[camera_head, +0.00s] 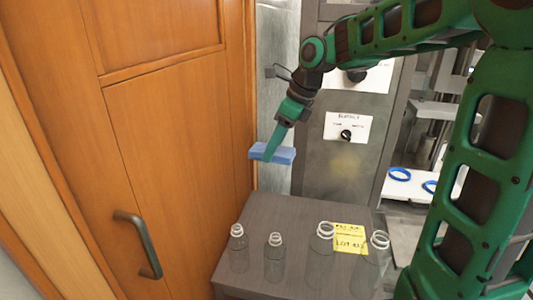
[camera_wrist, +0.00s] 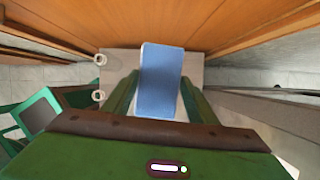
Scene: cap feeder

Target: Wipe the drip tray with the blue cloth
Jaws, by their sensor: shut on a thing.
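The blue cloth (camera_head: 272,153) is a folded, block-like blue piece held in the air, above and behind the far left part of the grey table. My gripper (camera_head: 268,158) is shut on it. In the wrist view the cloth (camera_wrist: 161,80) lies between the two green fingers of my gripper (camera_wrist: 160,100), with its long side pointing away from the palm. I cannot make out the drip tray for certain in either view.
Several clear bottles, one of them here (camera_head: 274,258), stand on the grey table (camera_head: 262,215) by a yellow note (camera_head: 349,238). A wooden door (camera_head: 180,150) is close on the left. A machine panel (camera_head: 345,150) rises behind; blue rings (camera_head: 399,174) lie at right.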

